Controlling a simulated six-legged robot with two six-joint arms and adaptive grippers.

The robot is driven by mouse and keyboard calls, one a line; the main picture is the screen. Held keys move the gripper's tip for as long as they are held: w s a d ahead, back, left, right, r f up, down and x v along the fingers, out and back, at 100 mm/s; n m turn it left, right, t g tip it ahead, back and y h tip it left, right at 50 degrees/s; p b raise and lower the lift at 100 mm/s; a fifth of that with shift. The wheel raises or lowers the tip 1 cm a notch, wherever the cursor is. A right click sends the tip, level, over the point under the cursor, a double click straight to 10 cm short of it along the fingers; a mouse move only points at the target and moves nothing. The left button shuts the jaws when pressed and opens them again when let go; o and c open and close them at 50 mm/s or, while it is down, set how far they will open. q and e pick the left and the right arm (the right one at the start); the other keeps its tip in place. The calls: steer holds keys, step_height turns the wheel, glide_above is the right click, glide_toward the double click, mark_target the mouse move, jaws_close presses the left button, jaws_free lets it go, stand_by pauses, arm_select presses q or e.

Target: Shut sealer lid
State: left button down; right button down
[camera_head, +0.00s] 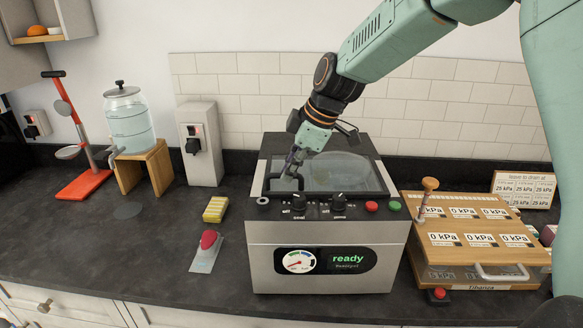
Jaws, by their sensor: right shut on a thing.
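The sealer (265,240) is a grey metal box on the dark counter, with a gauge and a display reading "ready" on its front. Its clear, dark-framed lid (345,176) lies low over the top; I cannot tell whether it is fully down. My right gripper (291,176) reaches down from the upper right to the lid's front left. It is shut on the dark lid handle (279,184), which it partly hides. My left gripper is not in view.
Black knobs (338,202) and red and green buttons (394,206) line the sealer's front top edge. A wooden-topped box (459,223) stands close on the right. A yellow sponge (215,209) and a red-knobbed plate (205,254) lie left. The left front counter is clear.

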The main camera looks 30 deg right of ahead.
steer(key=c, duration=1.8)
jaws_free()
steer(key=shift+s+a, duration=0.1)
steer(key=o, duration=0.4)
steer(key=shift+s+a+r, duration=0.1)
steer(key=shift+a, duration=0.15)
steer(key=shift+o, duration=0.2)
steer(key=shift+d, duration=0.35)
steer(key=v, duration=1.1)
steer(key=shift+r, duration=0.4)
steer(key=shift+s, duration=0.15)
